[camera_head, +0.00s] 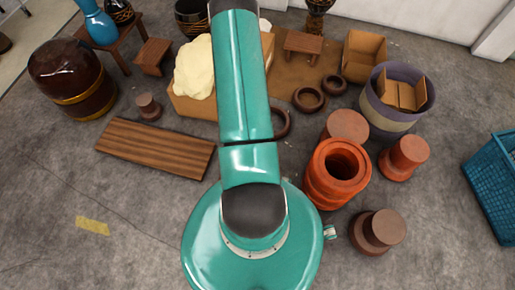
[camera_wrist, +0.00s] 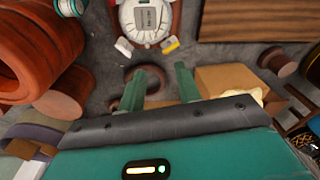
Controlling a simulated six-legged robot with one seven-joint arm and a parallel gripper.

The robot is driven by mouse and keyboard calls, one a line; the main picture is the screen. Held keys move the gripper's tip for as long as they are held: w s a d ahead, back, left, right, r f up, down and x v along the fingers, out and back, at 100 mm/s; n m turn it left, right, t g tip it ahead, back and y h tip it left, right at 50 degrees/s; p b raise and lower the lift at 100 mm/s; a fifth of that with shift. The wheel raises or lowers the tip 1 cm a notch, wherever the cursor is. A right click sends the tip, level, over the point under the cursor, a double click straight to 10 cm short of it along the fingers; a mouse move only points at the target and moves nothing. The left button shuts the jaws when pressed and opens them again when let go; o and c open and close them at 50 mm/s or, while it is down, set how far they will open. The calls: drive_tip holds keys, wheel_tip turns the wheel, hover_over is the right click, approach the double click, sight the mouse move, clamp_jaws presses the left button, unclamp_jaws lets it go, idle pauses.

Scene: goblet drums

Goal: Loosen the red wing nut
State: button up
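I cannot make out a red wing nut in either view. In the wrist view a round white gauge (camera_wrist: 148,20) with a small display lies at the top edge, on or against a reddish-brown body that is cut off by the frame. A white tab (camera_wrist: 124,47) and a yellow tab (camera_wrist: 170,45) stick out below the gauge. My gripper (camera_wrist: 159,84) shows its teal fingers spread apart, with nothing visible between them. The gauge lies beyond the fingertips, apart from them. In the head view my arm hides the gripper and the gauge.
An orange-red hollow drum (camera_head: 319,193) stands right of my arm, with wooden pieces (camera_head: 378,230) nearby. A striped plank (camera_head: 157,148) lies to the left. Brown rings (camera_head: 308,99), a cardboard box (camera_head: 195,105) and a lavender tub (camera_head: 385,119) are behind.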

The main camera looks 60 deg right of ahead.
drive_tip(key=s+a+f+m+g, duration=0.1)
drive_tip(key=s+a+f+m, duration=0.35)
drive_tip(key=s+f, duration=0.9)
drive_tip(key=shift+n+y, duration=0.4)
drive_tip(key=shift+n, duration=0.35)
drive_tip(key=f, duration=0.5)
drive_tip(key=w+f, duration=0.1)
drive_tip(key=f, duration=0.4)
drive_tip(key=a+f, duration=0.1)
drive_tip(key=f, duration=0.4)
drive_tip(key=shift+w+a+f, duration=0.1)
drive_tip(key=shift+w, duration=0.2)
clamp_jaws()
